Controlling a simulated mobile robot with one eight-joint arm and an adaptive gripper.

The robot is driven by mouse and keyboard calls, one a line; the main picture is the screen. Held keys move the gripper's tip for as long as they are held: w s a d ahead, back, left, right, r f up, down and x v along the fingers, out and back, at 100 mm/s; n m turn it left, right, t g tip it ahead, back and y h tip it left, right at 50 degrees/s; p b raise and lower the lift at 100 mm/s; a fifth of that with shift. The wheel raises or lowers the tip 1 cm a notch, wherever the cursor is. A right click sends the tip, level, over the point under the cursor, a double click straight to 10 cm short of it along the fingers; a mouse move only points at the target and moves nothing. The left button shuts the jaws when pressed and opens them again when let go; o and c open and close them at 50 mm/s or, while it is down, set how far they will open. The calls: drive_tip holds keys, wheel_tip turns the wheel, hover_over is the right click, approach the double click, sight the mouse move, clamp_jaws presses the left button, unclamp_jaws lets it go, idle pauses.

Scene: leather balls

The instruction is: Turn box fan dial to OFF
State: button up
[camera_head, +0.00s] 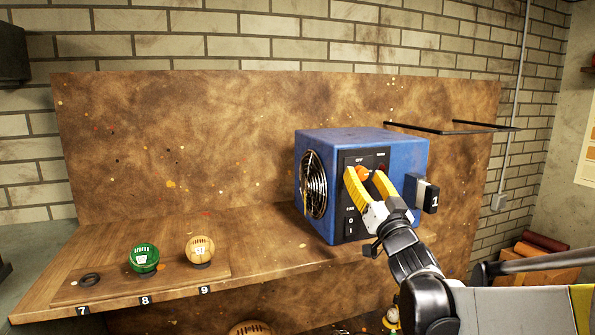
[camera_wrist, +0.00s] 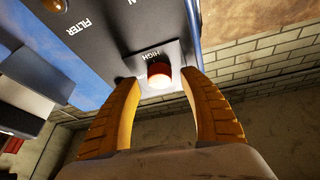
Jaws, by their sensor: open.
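The blue box fan (camera_head: 400,150) stands on the wooden bench, its dark control panel (camera_head: 352,222) facing me. In the head view, an orange-red dial (camera_head: 363,172) shows below the OFF label, partly between my fingers. My gripper (camera_head: 364,173) is open at the panel, with one yellow finger on each side of the knob. The wrist view also shows the open gripper (camera_wrist: 158,82); whether the fingers touch the knob cannot be told. The dial's pointer is not readable.
A block marked 1 (camera_head: 428,195) sticks out from the fan's right side. A green ball (camera_head: 144,258) and a tan ball (camera_head: 200,249) rest on the wooden bench (camera_head: 255,262) at left, beside an empty dark ring (camera_head: 89,280). Black rods (camera_head: 450,130) project at the right.

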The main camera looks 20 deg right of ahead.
drive_tip(key=shift+w+r, duration=0.1)
drive_tip(key=shift+w, duration=0.2)
clamp_jaws()
drive_tip(key=shift+n, duration=0.5)
drive_tip(key=n+y+b, duration=0.1)
drive_tip(key=n, duration=0.1)
drive_tip(key=n+y+b, duration=0.1)
drive_tip(key=n+y, duration=0.1)
drive_tip(key=n, duration=0.1)
drive_tip(key=shift+d+t+y, duration=0.1)
drive_tip(key=shift+t+y, duration=0.2)
drive_tip(key=n+y, duration=0.2)
drive_tip(key=n, duration=0.1)
drive_tip(key=n+y+b, duration=0.1)
drive_tip(key=n, duration=0.3)
drive_tip(key=shift+g+y+b, duration=0.3)
drive_tip(key=shift+g+y, duration=0.1)
drive_tip(key=n+g+y, duration=0.1)
drive_tip(key=n, duration=0.2)
drive_tip(key=n+g+y, duration=0.1)
drive_tip(key=n, duration=0.2)
drive_tip(key=shift+r+n+g+y+p, duration=0.1)
drive_tip(key=shift+n+g+y+p, duration=0.5)
drive_tip(key=shift+n, duration=2.3)
drive_tip(key=shift+g, duration=0.4)
